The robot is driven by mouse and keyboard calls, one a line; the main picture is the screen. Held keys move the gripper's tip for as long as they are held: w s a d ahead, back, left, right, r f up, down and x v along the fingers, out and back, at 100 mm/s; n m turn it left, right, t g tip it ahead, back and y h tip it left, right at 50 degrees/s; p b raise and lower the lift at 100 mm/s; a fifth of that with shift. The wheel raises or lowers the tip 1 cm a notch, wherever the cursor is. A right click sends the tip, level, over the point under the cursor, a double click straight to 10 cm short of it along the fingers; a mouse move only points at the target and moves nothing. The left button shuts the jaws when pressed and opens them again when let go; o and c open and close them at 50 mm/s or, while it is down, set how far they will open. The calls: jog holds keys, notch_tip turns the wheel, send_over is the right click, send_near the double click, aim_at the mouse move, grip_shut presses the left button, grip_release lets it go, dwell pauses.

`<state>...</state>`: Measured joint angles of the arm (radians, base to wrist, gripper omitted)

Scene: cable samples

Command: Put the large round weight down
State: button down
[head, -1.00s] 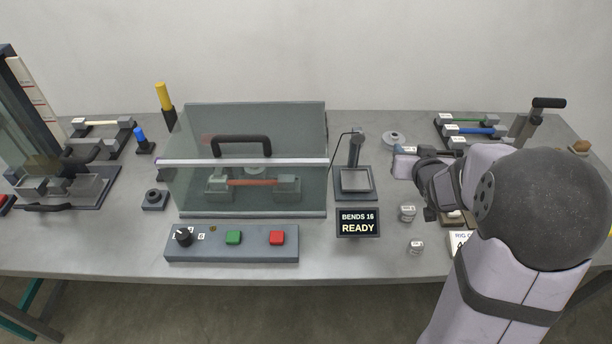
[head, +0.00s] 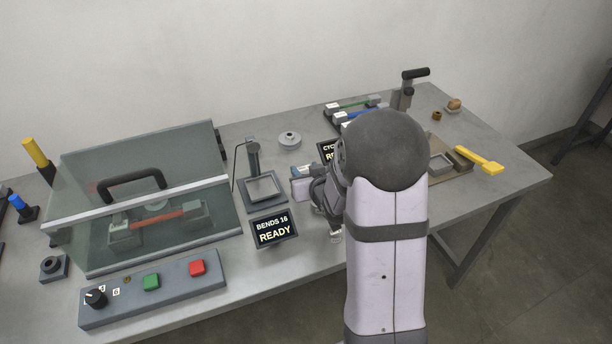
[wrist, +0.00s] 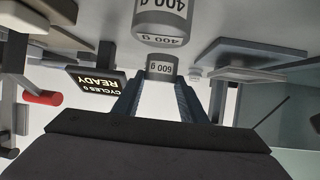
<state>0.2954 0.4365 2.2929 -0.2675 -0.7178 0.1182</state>
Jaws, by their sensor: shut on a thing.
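The large round weight (wrist: 161,68), a grey cylinder labelled 600 g, is between my fingertips in the wrist view. My gripper (wrist: 160,85) is shut on it. Another grey cylinder, labelled 400 g (wrist: 163,20), shows nearer the camera at the top edge, apart from the fingers. In the head view my gripper (head: 308,186) points left over the bench, right of the small square-plated stand. My arm hides much of it, and I cannot make out the held weight clearly there. The gap between the weight and the bench cannot be judged.
The square-plated stand (head: 262,188) and the BENDS display (head: 273,229) are left of my gripper. A grey disc (head: 289,139) lies behind. A small weight (head: 336,236) shows beside my arm. The clear-covered box (head: 140,190) fills the left; a yellow-handled tool (head: 480,160) lies right.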

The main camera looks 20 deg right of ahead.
jog(key=shift+w+f, duration=0.1)
jog(key=shift+f, duration=0.75)
jog(key=shift+f, duration=0.1)
jog(key=c, duration=1.5)
grip_release()
jog(key=shift+f, duration=0.2)
jog(key=o, duration=0.4)
jog(key=shift+r, duration=0.15)
